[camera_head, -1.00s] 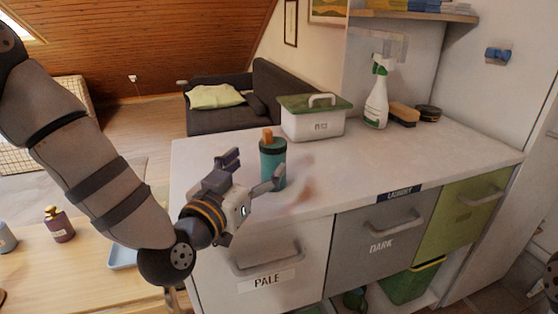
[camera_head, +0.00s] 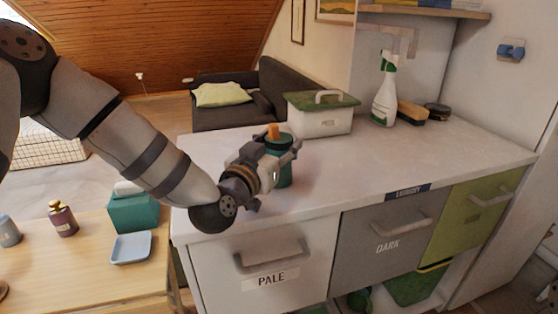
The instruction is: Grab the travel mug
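The travel mug (camera_head: 285,178) is a teal cylinder with a dark band and an orange top. It stands upright on the white counter near its left end. My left gripper (camera_head: 276,147) is at the mug's upper part, with its fingers spread around it. One finger crosses in front of the mug and hides part of its body; the other is to its left. I cannot tell whether the fingers touch it. A small part of what looks like my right gripper (camera_head: 549,289) shows at the lower right edge; its fingers cannot be made out.
On the counter (camera_head: 400,165) stand a green-lidded box (camera_head: 321,121), a spray bottle (camera_head: 385,97) and a brush (camera_head: 411,112). Drawers are below. A low wooden table (camera_head: 90,265) at left holds a teal box (camera_head: 133,212), a tray (camera_head: 131,248) and bottles. The counter right of the mug is clear.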

